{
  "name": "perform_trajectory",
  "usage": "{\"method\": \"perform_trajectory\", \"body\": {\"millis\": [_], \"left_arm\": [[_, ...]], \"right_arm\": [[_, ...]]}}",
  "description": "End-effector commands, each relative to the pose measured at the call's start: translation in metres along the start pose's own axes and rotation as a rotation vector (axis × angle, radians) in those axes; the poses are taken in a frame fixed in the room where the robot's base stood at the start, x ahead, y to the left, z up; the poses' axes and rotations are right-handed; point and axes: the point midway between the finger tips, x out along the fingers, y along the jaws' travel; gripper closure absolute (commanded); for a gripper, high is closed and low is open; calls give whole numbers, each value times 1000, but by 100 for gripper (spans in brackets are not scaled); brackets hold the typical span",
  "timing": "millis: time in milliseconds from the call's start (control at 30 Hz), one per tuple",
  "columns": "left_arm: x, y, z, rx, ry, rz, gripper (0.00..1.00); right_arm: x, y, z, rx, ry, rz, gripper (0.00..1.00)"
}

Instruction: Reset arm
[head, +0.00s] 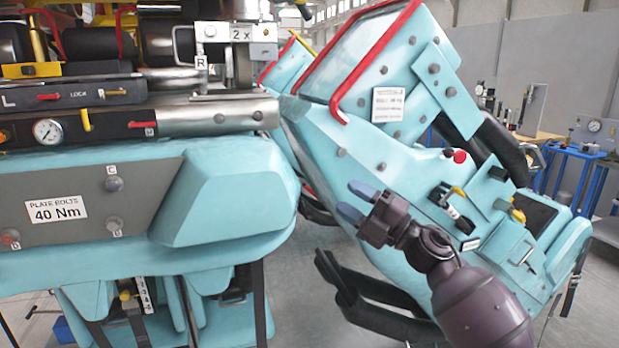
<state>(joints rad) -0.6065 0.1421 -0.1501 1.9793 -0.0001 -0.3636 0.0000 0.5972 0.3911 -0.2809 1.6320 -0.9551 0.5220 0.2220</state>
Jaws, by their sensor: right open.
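My right gripper (356,202) is in the middle of the head view, on an arm that comes in from the lower right. Its two blue-grey fingertips are apart, with nothing between them. It appears in front of the tilted teal train car (385,160); I cannot tell the gap between them. My left gripper is not in view. A teal car body with a grey plate (85,200) fills the left side. The plate carries a "PLATE BOLTS 40 Nm" label (56,209) and several bolts.
A pressure gauge (47,131) and red and yellow levers sit on the left car's upper rail. The tilted car has a red bar (375,62), a red button (459,156) and black padded bars (370,300). Blue workbenches (580,152) stand behind at right. Grey floor shows between the cars.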

Motion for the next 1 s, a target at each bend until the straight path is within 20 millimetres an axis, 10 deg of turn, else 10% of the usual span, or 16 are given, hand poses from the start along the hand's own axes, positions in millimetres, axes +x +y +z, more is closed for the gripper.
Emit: {"method": "perform_trajectory", "body": {"millis": [567, 1000], "left_arm": [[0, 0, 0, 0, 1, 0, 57], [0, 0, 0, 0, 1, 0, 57]], "right_arm": [[-221, -148, -22, 630, -712, 155, 53], [-403, -240, -128, 1073, -1305, 151, 53]]}}
